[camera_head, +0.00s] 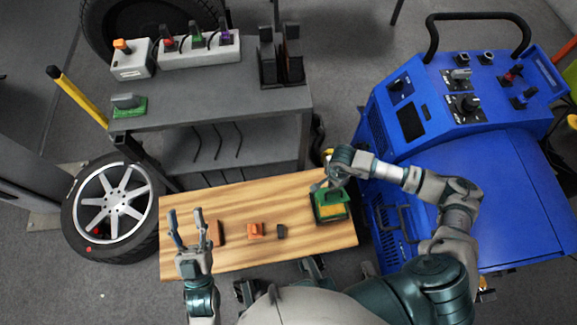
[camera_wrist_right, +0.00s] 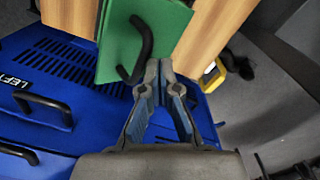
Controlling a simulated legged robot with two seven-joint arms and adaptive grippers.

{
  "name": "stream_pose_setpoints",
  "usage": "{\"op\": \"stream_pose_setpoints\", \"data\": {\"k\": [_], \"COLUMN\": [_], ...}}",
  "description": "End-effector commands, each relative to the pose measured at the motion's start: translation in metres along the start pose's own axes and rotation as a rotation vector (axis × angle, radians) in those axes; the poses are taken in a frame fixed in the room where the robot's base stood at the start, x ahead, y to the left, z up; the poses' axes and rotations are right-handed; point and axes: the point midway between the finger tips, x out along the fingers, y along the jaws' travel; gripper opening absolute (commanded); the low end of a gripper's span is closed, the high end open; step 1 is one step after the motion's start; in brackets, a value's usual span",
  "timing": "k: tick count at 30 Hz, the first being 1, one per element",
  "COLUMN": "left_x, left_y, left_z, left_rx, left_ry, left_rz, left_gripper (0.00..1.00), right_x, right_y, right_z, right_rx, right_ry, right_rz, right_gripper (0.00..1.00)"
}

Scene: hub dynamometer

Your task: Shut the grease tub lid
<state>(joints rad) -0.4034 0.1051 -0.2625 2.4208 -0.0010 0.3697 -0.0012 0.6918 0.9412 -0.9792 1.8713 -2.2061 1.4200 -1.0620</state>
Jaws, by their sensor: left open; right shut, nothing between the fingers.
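The green grease tub (camera_head: 333,218) stands at the right end of the wooden table, with yellow content visible inside, so its lid is not closed down. In the right wrist view a green panel with a black handle, apparently the lid (camera_wrist_right: 172,25), fills the upper middle. My right gripper (camera_head: 322,185) is at the tub's far side, fingers shut and empty. In the wrist view its fingertips (camera_wrist_right: 158,68) are close beside the black handle (camera_wrist_right: 143,48); I cannot tell whether they touch it. My left gripper (camera_head: 186,228) is open and empty over the table's left end.
The wooden table (camera_head: 290,198) also bears a brown block (camera_head: 216,233), an orange part (camera_head: 256,230) and a small dark part (camera_head: 282,231). A blue machine (camera_head: 470,170) stands close on the right. A grey bench (camera_head: 215,100) is behind, a wheel (camera_head: 105,210) at left.

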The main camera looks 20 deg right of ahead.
Motion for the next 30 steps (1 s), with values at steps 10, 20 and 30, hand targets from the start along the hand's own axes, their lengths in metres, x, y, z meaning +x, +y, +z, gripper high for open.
{"op": "stream_pose_setpoints", "data": {"k": [10,20,30], "left_x": [0.002,0.002,0.001], "left_y": [-0.001,0.000,0.000], "left_z": [-0.004,-0.003,-0.001], "left_rx": [0.000,0.000,0.000], "left_ry": [0.004,0.003,0.001], "left_rz": [0.000,0.000,0.000], "left_gripper": [0.49,0.49,0.49], "right_x": [0.008,0.019,0.027], "right_y": [0.017,0.031,0.040], "right_z": [0.009,0.015,0.020], "right_rx": [-0.001,-0.001,-0.002], "right_ry": [0.000,0.000,-0.001], "right_rz": [0.001,0.002,0.002], "right_gripper": [0.00,0.00,0.00]}}
